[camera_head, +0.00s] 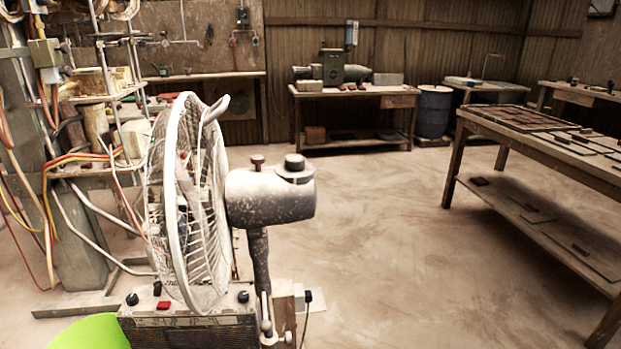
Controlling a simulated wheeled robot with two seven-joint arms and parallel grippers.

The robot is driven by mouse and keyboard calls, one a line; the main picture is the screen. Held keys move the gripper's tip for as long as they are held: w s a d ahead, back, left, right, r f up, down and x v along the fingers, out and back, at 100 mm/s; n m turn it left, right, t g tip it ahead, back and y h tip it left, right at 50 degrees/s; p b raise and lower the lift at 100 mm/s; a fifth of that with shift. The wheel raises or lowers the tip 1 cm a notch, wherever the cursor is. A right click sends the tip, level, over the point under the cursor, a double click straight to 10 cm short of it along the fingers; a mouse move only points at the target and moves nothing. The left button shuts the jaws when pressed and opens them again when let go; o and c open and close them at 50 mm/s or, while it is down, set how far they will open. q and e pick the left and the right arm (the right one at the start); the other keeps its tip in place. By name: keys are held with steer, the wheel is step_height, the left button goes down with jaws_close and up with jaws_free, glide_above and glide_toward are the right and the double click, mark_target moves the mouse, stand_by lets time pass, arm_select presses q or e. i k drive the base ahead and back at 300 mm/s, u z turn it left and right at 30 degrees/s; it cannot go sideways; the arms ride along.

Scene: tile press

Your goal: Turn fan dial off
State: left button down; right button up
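A dusty fan stands close in front of me, with a round wire cage (190,200) facing left and a grey motor housing (270,200) behind it. The fan's post goes down to a dark box (190,333). This box has a black knob at left (132,299), another at right (243,296) and a red switch (163,305). I cannot tell which one is the fan dial or how it is set. Neither gripper is in view.
A rack with hoses and pipes (85,190) stands at the left. A wooden table with tiles (545,130) is at the right. A workbench (355,90) and a blue barrel (433,112) stand at the back. The floor (400,240) between is clear. A bright green shape (90,335) shows at the lower left.

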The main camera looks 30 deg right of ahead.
mark_target(293, 162)
steer(key=k, duration=0.2)
steer(key=z, duration=1.15)
steer(key=i, duration=0.75)
steer(key=u, duration=1.6)
